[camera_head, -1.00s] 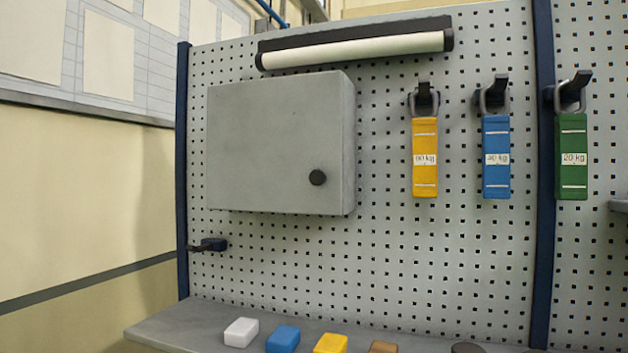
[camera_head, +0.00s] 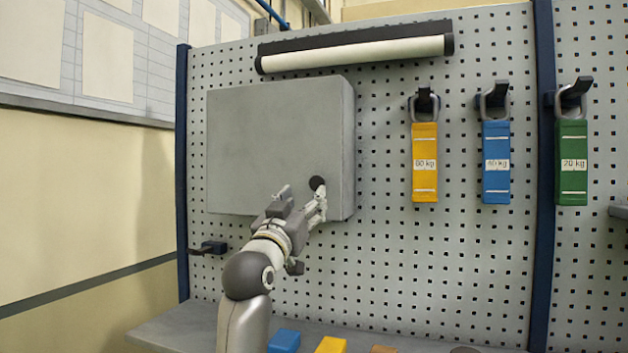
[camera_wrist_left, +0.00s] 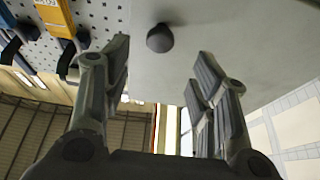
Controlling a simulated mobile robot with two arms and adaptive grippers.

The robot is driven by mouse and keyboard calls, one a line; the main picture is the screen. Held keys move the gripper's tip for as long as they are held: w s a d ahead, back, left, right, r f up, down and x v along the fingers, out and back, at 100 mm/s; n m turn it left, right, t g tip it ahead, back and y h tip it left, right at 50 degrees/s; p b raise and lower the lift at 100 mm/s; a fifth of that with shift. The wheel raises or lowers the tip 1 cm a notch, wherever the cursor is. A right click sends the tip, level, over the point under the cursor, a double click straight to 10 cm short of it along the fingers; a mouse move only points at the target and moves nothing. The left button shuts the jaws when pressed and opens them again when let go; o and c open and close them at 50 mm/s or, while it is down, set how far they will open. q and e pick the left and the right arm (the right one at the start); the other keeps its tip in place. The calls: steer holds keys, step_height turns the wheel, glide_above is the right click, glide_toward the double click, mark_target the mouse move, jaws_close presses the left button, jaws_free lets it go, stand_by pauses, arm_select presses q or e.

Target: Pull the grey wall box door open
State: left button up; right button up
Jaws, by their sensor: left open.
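The grey wall box (camera_head: 265,140) hangs on the pegboard with its door shut. Its round black knob (camera_head: 317,183) sits at the lower right of the door. My left gripper (camera_head: 302,193) is open and empty in front of the lower right part of the door, close to the knob. In the left wrist view the knob (camera_wrist_left: 159,38) shows ahead of the open fingers (camera_wrist_left: 165,80), between their lines and nearer the left finger. The grey door face (camera_wrist_left: 225,35) lies behind it. I see no contact with the knob. My right gripper is not in view.
Yellow (camera_head: 425,165), blue (camera_head: 496,165) and green (camera_head: 572,165) straps hang on hooks right of the box. A lamp bar (camera_head: 352,54) is above it. A small black hook (camera_head: 208,248) sticks out below left. A grey shelf (camera_head: 175,328) with coloured blocks runs along the bottom.

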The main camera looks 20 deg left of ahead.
mark_target(316, 183)
arm_select(q)
steer(key=p+x, duration=0.1)
steer(key=x, duration=0.2)
steer(key=p+x, duration=0.2)
steer(key=shift+w+r, duration=0.25)
steer(key=shift+r, duration=0.1)
steer(key=shift+p+x, duration=0.35)
steer(key=shift+x, duration=0.5)
steer(key=shift+f, duration=0.2)
steer(key=shift+c, duration=0.3)
jaws_close()
